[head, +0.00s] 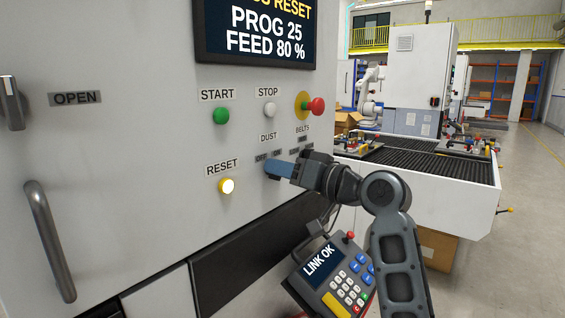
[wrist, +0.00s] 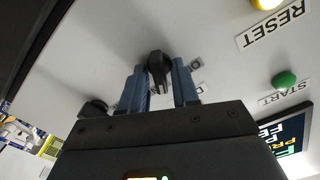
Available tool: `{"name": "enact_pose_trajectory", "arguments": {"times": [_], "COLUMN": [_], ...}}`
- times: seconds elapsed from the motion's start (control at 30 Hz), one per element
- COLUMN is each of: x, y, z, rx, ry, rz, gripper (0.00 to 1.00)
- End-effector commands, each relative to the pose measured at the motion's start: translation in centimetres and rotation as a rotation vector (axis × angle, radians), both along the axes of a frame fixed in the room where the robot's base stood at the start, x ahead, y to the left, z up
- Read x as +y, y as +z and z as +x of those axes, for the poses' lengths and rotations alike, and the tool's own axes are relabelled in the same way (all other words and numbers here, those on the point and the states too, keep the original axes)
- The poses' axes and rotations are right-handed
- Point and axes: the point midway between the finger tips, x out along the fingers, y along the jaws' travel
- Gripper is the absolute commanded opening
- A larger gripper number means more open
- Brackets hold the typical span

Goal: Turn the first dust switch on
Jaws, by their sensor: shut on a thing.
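The dust switch (wrist: 158,68) is a black rotary knob on the white panel. In the wrist view it sits between the two blue fingers of my gripper (wrist: 159,82), which is shut on it. In the head view my gripper (head: 279,168) is at the panel just below the DUST label (head: 268,137) and hides the knob. Small OFF and ON plates (head: 269,155) show just above the fingers. Which way the knob points is hard to tell.
A second black knob (wrist: 93,107) is beside my gripper in the wrist view. The lit RESET button (head: 227,186), green START button (head: 221,116), STOP button (head: 267,110) and red emergency stop (head: 317,106) are nearby. A keypad pendant (head: 332,278) hangs below my arm.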

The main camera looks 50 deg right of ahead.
Motion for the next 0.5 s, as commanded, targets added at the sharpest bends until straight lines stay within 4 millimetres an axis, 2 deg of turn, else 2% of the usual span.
{"name": "enact_pose_trajectory", "arguments": {"times": [0.5], "x": [-0.04], "y": [0.00], "z": [0.00], "rx": [0.001], "ry": [0.000], "rz": [0.065], "gripper": [0.00]}}
